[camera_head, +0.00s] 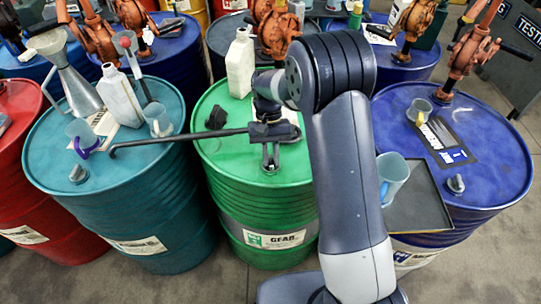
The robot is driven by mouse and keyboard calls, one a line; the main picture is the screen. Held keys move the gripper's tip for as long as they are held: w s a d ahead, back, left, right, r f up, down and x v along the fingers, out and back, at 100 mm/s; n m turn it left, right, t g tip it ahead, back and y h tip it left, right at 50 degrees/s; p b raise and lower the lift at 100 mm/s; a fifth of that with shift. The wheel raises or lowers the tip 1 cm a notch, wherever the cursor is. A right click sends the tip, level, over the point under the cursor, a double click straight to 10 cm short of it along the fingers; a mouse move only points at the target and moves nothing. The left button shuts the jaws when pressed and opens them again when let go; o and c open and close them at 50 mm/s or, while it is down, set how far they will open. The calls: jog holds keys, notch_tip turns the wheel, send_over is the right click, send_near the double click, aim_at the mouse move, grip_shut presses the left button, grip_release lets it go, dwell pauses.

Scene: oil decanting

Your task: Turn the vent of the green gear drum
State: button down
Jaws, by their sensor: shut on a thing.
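The green gear drum (212,157) stands upright in the middle, with a white GEAR label on its side. My gripper (271,160) points down at the near part of its lid, with its fingers close together. They are shut on the small grey vent (270,168) there, which is mostly hidden between them. How far the vent is turned cannot be seen.
A long dark rod (180,140) with a bent end runs from beside my gripper over the teal drum (45,165). A black piece (216,117) and white bottle (240,62) stand on the green lid. The blue drum (500,160) and a mug (392,178) are right.

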jog(key=shift+m+y, duration=0.4)
jog(key=shift+m, duration=0.7)
jog(key=c, duration=1.4)
grip_release()
jog(key=shift+w+r, duration=0.1)
jog(key=b+v, duration=0.1)
jog(key=v, duration=0.9)
jog(key=shift+r, duration=0.3)
jog(key=shift+d, duration=0.15)
jog(key=p+x, duration=0.1)
jog(key=x, duration=1)
jog(key=shift+w, duration=0.1)
